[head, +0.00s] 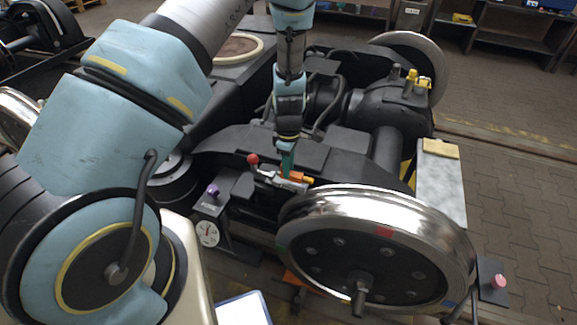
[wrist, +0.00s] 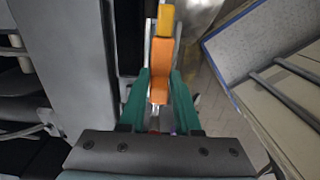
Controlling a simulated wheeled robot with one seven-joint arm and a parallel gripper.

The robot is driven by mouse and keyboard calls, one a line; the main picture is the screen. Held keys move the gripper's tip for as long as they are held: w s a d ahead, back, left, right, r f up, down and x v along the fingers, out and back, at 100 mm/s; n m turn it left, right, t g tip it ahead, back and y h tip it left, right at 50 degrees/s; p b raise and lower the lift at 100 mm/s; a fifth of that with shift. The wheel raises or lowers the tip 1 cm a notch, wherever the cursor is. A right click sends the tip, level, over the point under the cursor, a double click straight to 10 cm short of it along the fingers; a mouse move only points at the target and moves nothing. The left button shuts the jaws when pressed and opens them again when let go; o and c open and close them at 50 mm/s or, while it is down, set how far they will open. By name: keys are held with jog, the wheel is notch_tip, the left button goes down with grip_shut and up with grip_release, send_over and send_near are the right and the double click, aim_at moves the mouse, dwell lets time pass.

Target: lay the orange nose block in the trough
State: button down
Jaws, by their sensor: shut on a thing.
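The orange nose block (head: 293,176) is between the green fingertips of my gripper (head: 287,165), low beside the dark bogie frame. In the wrist view the orange block (wrist: 161,58) sits between the fingers (wrist: 160,95). A yellow piece (wrist: 166,20) shows at its far end; I cannot tell whether it belongs to the block. A narrow grey metal piece (head: 291,186), perhaps the trough, shows just under the block. The fingers and block hide most of it, so I cannot tell whether the block touches it.
A large shiny wheel (head: 375,203) stands close at the right. A red ball-ended lever (head: 253,159) is just left of my gripper. A purple knob (head: 213,190) and a dial gauge (head: 208,233) are at lower left. Paved floor (head: 520,190) is clear at the right.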

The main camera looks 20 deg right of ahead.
jog(key=shift+f+b, duration=0.85)
jog(key=shift+f, duration=0.4)
jog(key=c, duration=0.5)
grip_release()
jog(key=shift+c, duration=0.2)
jog(key=shift+r, duration=0.1)
notch_tip(320, 180, up, 10)
jog(key=shift+r+b, duration=0.1)
jog(key=shift+b, duration=0.35)
jog(key=shift+r, duration=0.25)
